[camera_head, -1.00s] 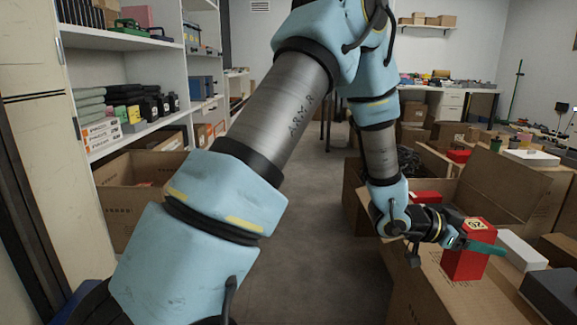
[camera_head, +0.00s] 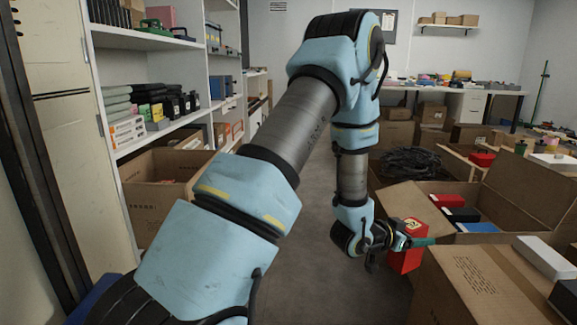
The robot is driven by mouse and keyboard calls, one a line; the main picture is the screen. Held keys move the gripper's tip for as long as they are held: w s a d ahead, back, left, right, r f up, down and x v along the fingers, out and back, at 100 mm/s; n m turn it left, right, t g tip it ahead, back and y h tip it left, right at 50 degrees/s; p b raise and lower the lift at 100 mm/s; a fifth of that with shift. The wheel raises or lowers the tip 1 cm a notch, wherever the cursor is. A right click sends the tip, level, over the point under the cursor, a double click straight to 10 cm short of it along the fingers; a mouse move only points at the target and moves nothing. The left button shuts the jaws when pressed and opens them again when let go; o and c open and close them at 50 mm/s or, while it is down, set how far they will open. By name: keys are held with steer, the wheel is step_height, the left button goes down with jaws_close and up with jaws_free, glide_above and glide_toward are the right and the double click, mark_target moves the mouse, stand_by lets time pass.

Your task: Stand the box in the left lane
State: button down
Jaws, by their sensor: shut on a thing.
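My gripper (camera_head: 420,242) is at the lower right of the head view, with teal fingers shut on a red box (camera_head: 405,261). The box is upright or nearly so and has a yellowish label on its top. It hangs over the aisle floor, left of the closed carton and in front of the open carton's near flap. The gripper and wrist hide part of the box. I cannot make out which place is the left lane.
The open carton (camera_head: 515,196) at right holds red, black and blue boxes. A closed carton (camera_head: 470,285) with a white box (camera_head: 545,257) on it stands in front. Shelves (camera_head: 150,140) and another carton (camera_head: 158,212) line the left. The aisle floor (camera_head: 310,255) is clear.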

steer(key=w+a+f+n+t+y, duration=0.45)
steer(key=w+a, duration=0.35)
steer(key=a, duration=0.5)
steer(key=w+a+f+n+t+y, duration=0.1)
steer(key=a+f+n+y, duration=0.15)
steer(key=a, duration=0.75)
steer(key=a+f+n+t+y, duration=0.2)
steer(key=a+n+y, duration=0.1)
steer(key=a, duration=0.7)
steer(key=w+a+f+n+t+y, duration=0.1)
steer(key=a+f+n+y, duration=0.15)
steer(key=a, duration=0.75)
step_height(320, 180, up, 30)
steer(key=p, duration=3)
steer(key=shift+n+y, duration=0.25)
steer(key=shift+y, duration=0.1)
steer(key=v, duration=0.5)
steer(key=shift+d+r, duration=0.15)
steer(key=shift+r, duration=0.3)
steer(key=shift+r, duration=0.1)
